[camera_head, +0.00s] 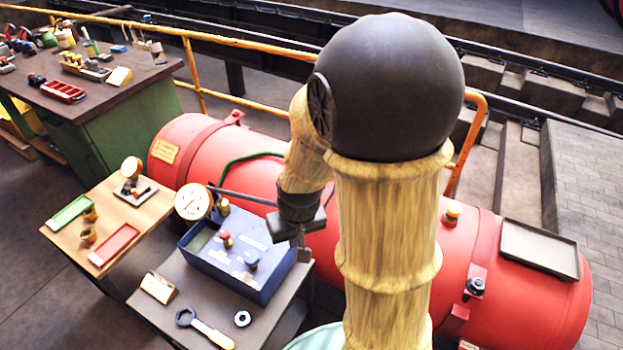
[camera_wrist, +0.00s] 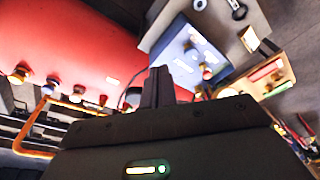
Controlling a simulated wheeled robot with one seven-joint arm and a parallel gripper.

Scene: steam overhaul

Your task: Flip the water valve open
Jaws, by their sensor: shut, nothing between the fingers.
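I cannot tell which of these is the water valve; the labels are too small to read. The box (camera_wrist: 178,64) also shows in the wrist view, beyond my fingers. My gripper (camera_head: 302,254) is at the right edge of the box, pointing down, apart from the knobs. In the wrist view its fingers (camera_wrist: 160,86) are together and empty. My arm hides part of the area behind.
A large red boiler (camera_head: 510,262) lies behind the bench, carrying a dark tray (camera_head: 540,248). A round gauge (camera_head: 193,201) stands at the box's left corner. A wrench (camera_head: 207,329), a ring (camera_head: 243,318) and a small plaque (camera_head: 158,287) lie in front. An orange railing (camera_head: 250,45) runs behind.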

